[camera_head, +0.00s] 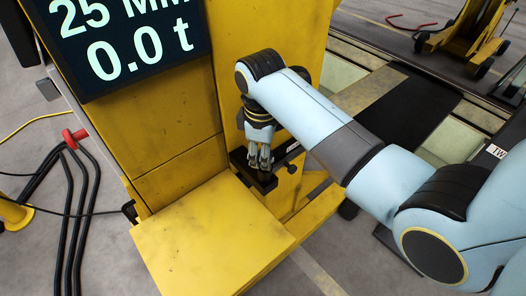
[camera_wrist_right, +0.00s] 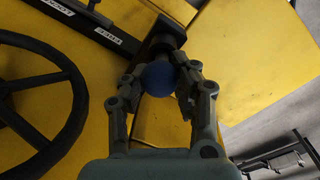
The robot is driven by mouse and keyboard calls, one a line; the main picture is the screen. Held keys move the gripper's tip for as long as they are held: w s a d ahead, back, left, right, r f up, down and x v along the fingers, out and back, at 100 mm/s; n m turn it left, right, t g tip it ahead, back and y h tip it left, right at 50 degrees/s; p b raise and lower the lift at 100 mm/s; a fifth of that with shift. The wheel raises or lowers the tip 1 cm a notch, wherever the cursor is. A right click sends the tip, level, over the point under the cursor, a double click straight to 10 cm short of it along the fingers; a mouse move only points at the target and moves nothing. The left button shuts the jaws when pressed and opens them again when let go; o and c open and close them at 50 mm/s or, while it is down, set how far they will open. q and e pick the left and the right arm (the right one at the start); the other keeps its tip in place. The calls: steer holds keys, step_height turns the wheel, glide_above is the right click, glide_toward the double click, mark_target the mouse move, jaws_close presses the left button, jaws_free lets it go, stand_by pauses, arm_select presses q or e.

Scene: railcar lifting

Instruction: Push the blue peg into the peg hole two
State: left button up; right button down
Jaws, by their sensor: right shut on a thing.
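The blue peg shows its round blue knob (camera_wrist_right: 158,78) in the right wrist view, between the fingers of my right gripper (camera_wrist_right: 160,86). The gripper is shut on it. Just beyond the knob is a dark cylindrical part at the end of a black labelled bar (camera_wrist_right: 85,26). I cannot tell how deep the peg sits, and peg hole two cannot be made out. In the head view my right gripper (camera_head: 261,160) points down at a dark block (camera_head: 253,178) beside the yellow machine; the peg is hidden there. My left gripper is not in view.
A yellow machine (camera_head: 171,150) with a display reading 0.0 t (camera_head: 138,50) stands at the left. A yellow step-like cover (camera_head: 205,238) lies in front. A black handwheel (camera_wrist_right: 68,103) is at the left of the wrist view. Black cables (camera_head: 72,210) run along the floor.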

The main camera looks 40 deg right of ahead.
steer(key=shift+f, duration=0.35)
steer(key=c, duration=1)
jaws_free()
steer(key=shift+o, duration=0.2)
steer(key=r, duration=1.2)
steer(key=shift+s+a, duration=0.25)
steer(key=shift+a, duration=0.05)
